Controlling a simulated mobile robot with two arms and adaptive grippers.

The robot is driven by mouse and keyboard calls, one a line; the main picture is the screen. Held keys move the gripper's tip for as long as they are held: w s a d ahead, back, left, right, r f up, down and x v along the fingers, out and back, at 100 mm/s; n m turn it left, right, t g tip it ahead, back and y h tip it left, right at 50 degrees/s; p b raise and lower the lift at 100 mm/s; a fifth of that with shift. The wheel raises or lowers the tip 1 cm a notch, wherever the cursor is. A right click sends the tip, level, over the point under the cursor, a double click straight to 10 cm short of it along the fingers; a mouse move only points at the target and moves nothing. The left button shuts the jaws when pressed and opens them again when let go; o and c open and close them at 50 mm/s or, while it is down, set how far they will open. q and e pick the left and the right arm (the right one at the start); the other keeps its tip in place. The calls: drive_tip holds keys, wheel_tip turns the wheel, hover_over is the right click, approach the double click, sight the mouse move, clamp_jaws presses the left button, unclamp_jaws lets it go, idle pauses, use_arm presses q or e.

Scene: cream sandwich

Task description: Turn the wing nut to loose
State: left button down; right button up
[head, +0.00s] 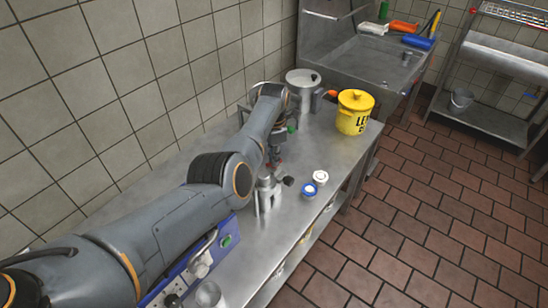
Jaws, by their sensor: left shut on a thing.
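My left arm reaches in from the left over the steel worktable (240,262). My left gripper (272,163) points down at the top of a small metal device (267,196) that stands on the table and has a dark knob on its right side. The gripper is shut on the wing nut at the top of this device. The wing nut itself is too small and too covered by the fingers to make out. My right gripper is not in view.
A yellow lidded bucket (354,113) and a grey lidded pot (302,88) stand farther back on the table. A white round item (320,177) and a blue-and-white one (309,190) lie right of the device. A blue panel (213,252) is at the front left. A tiled wall bounds the left.

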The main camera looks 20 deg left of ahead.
use_arm(q)
drive_tip(key=shift+r+n, duration=0.1)
drive_tip(key=shift+n, duration=1)
drive_tip(key=c, duration=1.5)
unclamp_jaws()
wheel_tip(320, 180, up, 12)
drive_tip(key=shift+f, duration=0.1)
